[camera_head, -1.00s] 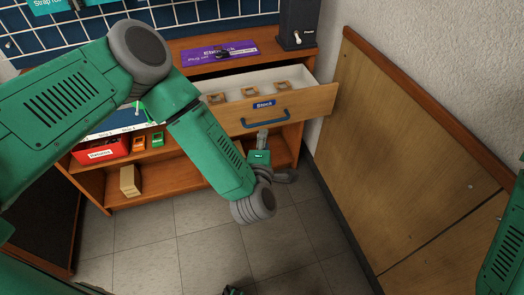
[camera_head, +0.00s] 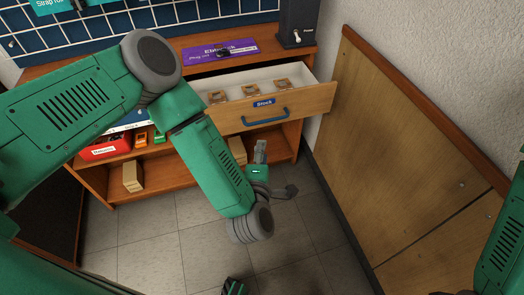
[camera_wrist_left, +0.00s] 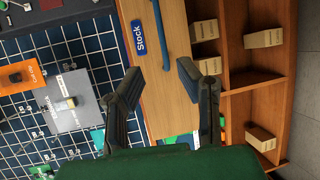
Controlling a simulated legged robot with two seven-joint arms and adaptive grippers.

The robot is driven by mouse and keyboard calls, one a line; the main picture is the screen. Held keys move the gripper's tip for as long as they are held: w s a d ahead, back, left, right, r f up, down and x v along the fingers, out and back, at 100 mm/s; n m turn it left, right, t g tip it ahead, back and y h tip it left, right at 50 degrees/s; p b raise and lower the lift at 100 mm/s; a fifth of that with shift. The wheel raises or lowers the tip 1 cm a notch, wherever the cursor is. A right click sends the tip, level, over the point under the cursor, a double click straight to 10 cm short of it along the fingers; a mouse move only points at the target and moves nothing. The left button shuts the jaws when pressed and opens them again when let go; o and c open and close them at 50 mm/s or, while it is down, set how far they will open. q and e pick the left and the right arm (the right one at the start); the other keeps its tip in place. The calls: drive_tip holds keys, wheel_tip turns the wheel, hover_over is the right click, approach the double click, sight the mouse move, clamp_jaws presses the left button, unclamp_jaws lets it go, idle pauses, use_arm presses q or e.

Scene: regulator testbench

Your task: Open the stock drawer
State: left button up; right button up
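The stock drawer (camera_head: 300,106) stands pulled out from the wooden cabinet, with several small tan pieces inside. Its front has a blue Stock label (camera_head: 264,102) and a blue bar handle (camera_head: 265,117). The wrist view shows the drawer front (camera_wrist_left: 168,98) and handle (camera_wrist_left: 158,35) turned sideways. My left gripper (camera_head: 261,150) is below and in front of the handle, apart from it. In the wrist view its two dark fingers (camera_wrist_left: 160,75) are spread with nothing between them.
Below the drawer are open shelves with cardboard boxes (camera_head: 132,177) and a red bin (camera_head: 106,148). A purple sheet (camera_head: 222,52) and a dark device (camera_head: 297,24) are on the cabinet top. A wooden panel (camera_head: 400,150) stands at the right. The tiled floor in front is clear.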

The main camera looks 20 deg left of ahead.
idle(0.4)
use_arm(q)
drive_tip(key=v, duration=0.7)
drive_tip(key=shift+s, duration=0.2)
idle(0.4)
